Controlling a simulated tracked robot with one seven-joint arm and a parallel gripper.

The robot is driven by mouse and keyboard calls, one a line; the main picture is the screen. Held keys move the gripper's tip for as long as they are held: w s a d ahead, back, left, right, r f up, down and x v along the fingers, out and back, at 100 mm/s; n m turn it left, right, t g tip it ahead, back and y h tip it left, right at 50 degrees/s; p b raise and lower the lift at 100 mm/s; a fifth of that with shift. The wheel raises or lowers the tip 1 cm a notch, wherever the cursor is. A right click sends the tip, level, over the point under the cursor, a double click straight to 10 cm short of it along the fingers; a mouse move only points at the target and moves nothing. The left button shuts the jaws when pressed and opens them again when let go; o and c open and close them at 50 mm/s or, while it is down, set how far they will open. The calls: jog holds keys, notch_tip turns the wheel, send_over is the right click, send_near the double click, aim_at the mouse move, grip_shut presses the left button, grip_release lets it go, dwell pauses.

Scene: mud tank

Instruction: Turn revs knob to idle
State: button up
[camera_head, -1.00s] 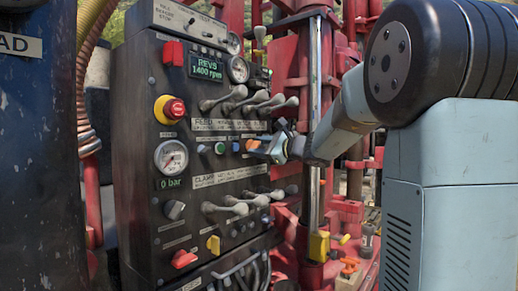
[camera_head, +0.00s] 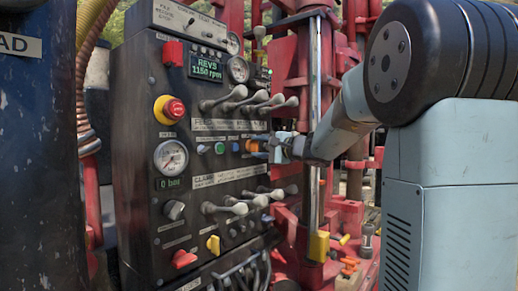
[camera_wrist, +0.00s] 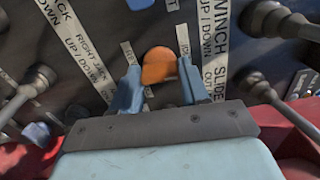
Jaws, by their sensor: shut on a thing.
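The orange revs knob (camera_wrist: 158,66) sits on the dark control panel (camera_head: 142,110). It shows between my blue fingers in the wrist view and as a small orange patch (camera_head: 253,146) in the head view. My gripper (camera_wrist: 156,88) is shut on the knob, a finger on each side. In the head view my gripper (camera_head: 268,149) reaches the panel from the right. The green revs display (camera_head: 206,68) appears to read 1150 rpm. The label by the knob is partly hidden by my fingers.
Grey lever handles stand above the knob (camera_head: 262,103) and below it (camera_head: 240,206). In the wrist view levers flank my gripper on the left (camera_wrist: 36,84) and right (camera_wrist: 265,90). A red emergency button (camera_head: 170,109) and pressure gauge (camera_head: 171,157) are further left.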

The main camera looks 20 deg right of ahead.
jog(key=shift+a+f+n, duration=0.15)
jog(key=shift+f+n, duration=0.2)
jog(key=shift+n, duration=0.15)
jog(key=o, duration=0.8)
jog(key=shift+c, duration=0.2)
jog(key=o, duration=0.3)
jog(key=shift+r, duration=0.2)
jog(key=v, duration=1.4)
jog(key=shift+w, duration=0.1)
